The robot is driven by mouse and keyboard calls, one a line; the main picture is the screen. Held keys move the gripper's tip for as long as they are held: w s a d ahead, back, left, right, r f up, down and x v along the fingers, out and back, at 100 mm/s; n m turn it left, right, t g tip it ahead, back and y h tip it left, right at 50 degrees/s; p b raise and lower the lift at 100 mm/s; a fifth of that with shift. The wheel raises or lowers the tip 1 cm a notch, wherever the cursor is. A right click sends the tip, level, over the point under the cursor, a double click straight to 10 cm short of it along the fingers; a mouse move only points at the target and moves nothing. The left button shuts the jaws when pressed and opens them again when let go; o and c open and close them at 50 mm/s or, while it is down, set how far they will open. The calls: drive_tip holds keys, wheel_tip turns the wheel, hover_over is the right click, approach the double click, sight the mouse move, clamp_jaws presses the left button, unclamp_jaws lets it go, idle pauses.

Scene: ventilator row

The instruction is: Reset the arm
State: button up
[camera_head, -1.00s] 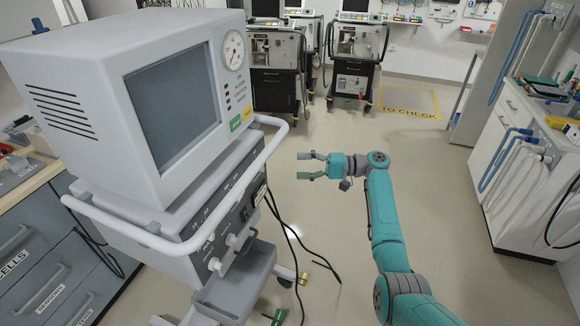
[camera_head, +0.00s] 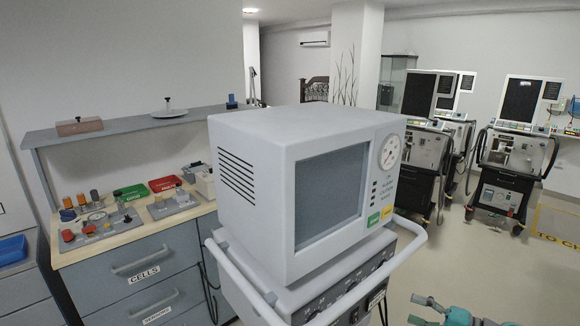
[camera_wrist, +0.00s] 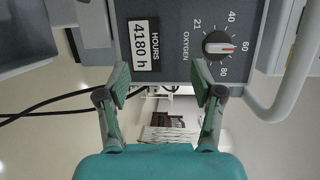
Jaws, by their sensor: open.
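My gripper (camera_head: 424,311) is at the bottom right of the head view, to the right of the ventilator with the grey screen (camera_head: 330,195). In the wrist view my gripper (camera_wrist: 161,84) is open, with nothing between its fingers. That view shows the ventilator's front panel (camera_wrist: 185,22) beyond the fingertips, with an oxygen dial (camera_wrist: 218,46) and an hours label reading 4180 h (camera_wrist: 142,46). The fingers appear apart from the panel. Most of my arm is below the head view's edge.
A white handle rail (camera_head: 395,262) runs around the ventilator. Dark cables (camera_wrist: 60,108) hang by it in the wrist view. A bench (camera_head: 130,245) with drawers and small parts stands at left. More ventilators (camera_head: 505,165) stand at the back right. Open floor (camera_head: 470,240) lies between.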

drive_tip(key=s+a+f+m+h, duration=0.1)
drive_tip(key=s+a+f+h, duration=0.2)
drive_tip(key=s+a+f, duration=0.5)
drive_tip(key=s+a+f+m+h, duration=0.1)
drive_tip(key=s+a+f+h, duration=0.15)
drive_tip(key=f, duration=0.95)
drive_tip(key=s+a+f+h, duration=0.3)
drive_tip(key=s, duration=0.5)
drive_tip(key=s+a+f+h, duration=0.2)
drive_tip(key=s+a+f, duration=0.1)
drive_tip(key=s, duration=0.5)
drive_tip(key=s+r+n+t+h, duration=0.1)
drive_tip(key=s+r+n+h, duration=0.15)
drive_tip(key=s, duration=0.55)
drive_tip(key=s+r+n+h, duration=0.1)
drive_tip(key=s+r, duration=0.3)
drive_tip(key=s, duration=0.4)
drive_tip(key=s+a+r+n+t, duration=0.1)
drive_tip(key=s+r+n, duration=0.2)
drive_tip(key=r, duration=0.7)
drive_tip(key=s+r+n+t, duration=0.2)
drive_tip(key=s+r+n, duration=0.1)
drive_tip(key=s+r, duration=0.5)
wheel_tip(320, 180, up, 2)
drive_tip(key=shift+s+a+r+t, duration=0.1)
drive_tip(key=shift+s+a+t, duration=0.05)
drive_tip(key=shift+a+t, duration=0.2)
